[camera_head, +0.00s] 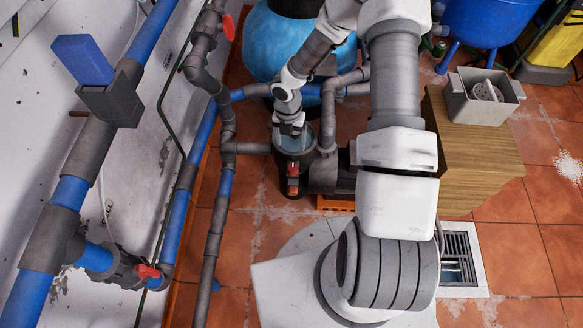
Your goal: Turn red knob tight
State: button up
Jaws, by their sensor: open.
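A small red knob (292,187) shows low on the front of the dark pump's strainer pot (296,159), near the middle of the view. A second red handle (148,271) sits on the blue and grey pipe at lower left. A third red handle (229,27) is on the grey pipe at the top. I cannot tell from the view which one the task names. My gripper (290,131) is open, over the top of the strainer pot. Its fingers are small and partly lost against the pot, so any contact is unclear.
Grey pipes (213,240) and blue pipes run along the white wall at left. A blue tank (268,45) stands behind the pump. A wooden cabinet (480,167) bearing a grey box (470,103) is at right. Terracotta floor (525,250) is open at lower right, around a drain grate (457,258).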

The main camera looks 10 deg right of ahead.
aim_at(293, 167)
jog(key=f+b, duration=0.1)
jog(key=f, duration=0.4)
jog(key=f+b, duration=0.2)
jog(key=f, duration=0.2)
jog(key=f+b, duration=0.2)
jog(key=f, duration=0.3)
jog(key=shift+s+d+f, duration=0.15)
jog(key=shift+d+f, duration=0.1)
jog(key=shift+f, duration=0.1)
grip_shut()
